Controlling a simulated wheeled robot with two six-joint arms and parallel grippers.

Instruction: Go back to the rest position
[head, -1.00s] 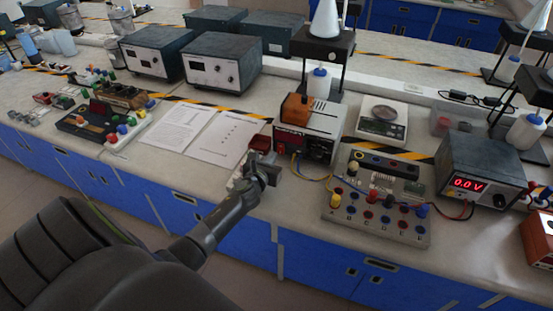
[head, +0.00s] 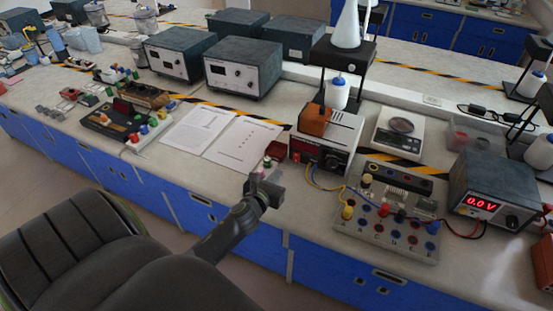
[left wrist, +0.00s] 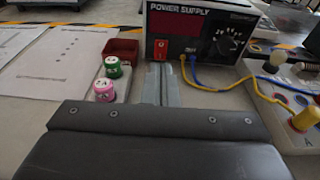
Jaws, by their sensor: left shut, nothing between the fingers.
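My left gripper (head: 264,187) is in the head view, at the front edge of the bench, below the printed sheets and left of the terminal board. In the left wrist view its fingers (left wrist: 162,82) point toward the power supply (left wrist: 200,38) and are shut together with nothing between them. In the head view the same power supply (head: 322,150) stands just behind the gripper. My right gripper is not in view.
A small board with green and pink knobs (left wrist: 108,80) and a red tray (left wrist: 121,50) lie left of the fingers. A terminal board (head: 388,222) with wires is to the right. Printed sheets (head: 240,140) lie behind.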

